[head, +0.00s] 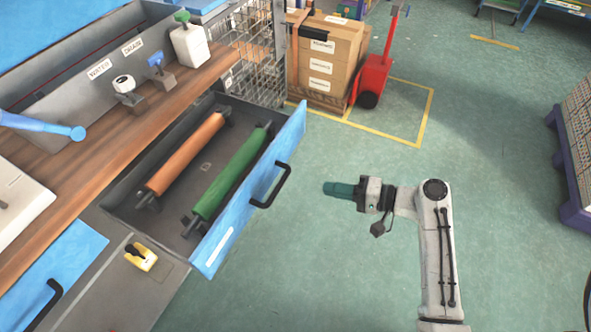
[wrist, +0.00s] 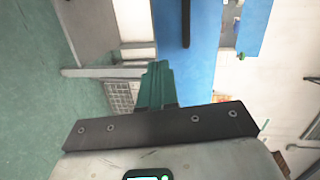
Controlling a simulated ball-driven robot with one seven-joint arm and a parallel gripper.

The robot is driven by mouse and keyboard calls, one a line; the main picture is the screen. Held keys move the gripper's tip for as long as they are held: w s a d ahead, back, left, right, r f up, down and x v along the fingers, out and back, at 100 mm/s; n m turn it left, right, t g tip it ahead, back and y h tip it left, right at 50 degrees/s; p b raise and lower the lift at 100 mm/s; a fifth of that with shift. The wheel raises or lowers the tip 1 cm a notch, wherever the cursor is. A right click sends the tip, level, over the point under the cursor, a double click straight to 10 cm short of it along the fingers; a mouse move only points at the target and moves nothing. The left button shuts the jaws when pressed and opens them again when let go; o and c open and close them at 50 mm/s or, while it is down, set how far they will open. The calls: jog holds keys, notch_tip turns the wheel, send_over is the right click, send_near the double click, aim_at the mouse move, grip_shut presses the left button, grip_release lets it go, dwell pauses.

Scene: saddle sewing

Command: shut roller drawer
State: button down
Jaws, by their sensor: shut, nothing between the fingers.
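The roller drawer (head: 165,217) is pulled out from the workbench at the left in the head view. It holds an orange roller (head: 187,153) and a green roller (head: 232,172). Its blue front (head: 290,136) bears a black handle (head: 272,188). My gripper (head: 327,188) is shut and empty, to the right of the handle and apart from it, with its teal fingers toward the drawer. In the wrist view my gripper's fingers (wrist: 158,66) are together. A blue panel (wrist: 230,50) with a dark bar stands beyond them, probably the drawer front.
The wooden bench top (head: 130,112) carries a white bottle (head: 189,44). A yellow-and-black device (head: 141,257) sits below the drawer's left end. Stacked cartons (head: 325,57) and a red truck (head: 373,75) stand behind. Green floor between drawer and arm is clear.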

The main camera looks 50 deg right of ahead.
aim_at(208, 124)
jog(key=d+r+m+t+h, duration=0.1)
jog(key=d+m+t, duration=0.1)
jog(key=d+t, duration=0.15)
jog(key=shift+g, duration=0.35)
jog(key=x, duration=1.3)
jog(key=shift+w+d, duration=0.1)
jog(key=shift+w, duration=0.3)
jog(key=shift+w, duration=0.6)
jog(key=b+x, duration=0.9)
jog(key=x, duration=1.6)
jog(key=shift+w+a+f, duration=0.2)
jog(key=shift+a, duration=0.05)
jog(key=shift+w, duration=0.25)
jog(key=shift+w+a+r+b, duration=0.1)
jog(key=shift+w+r+b, duration=0.05)
jog(key=shift+r+b, duration=0.15)
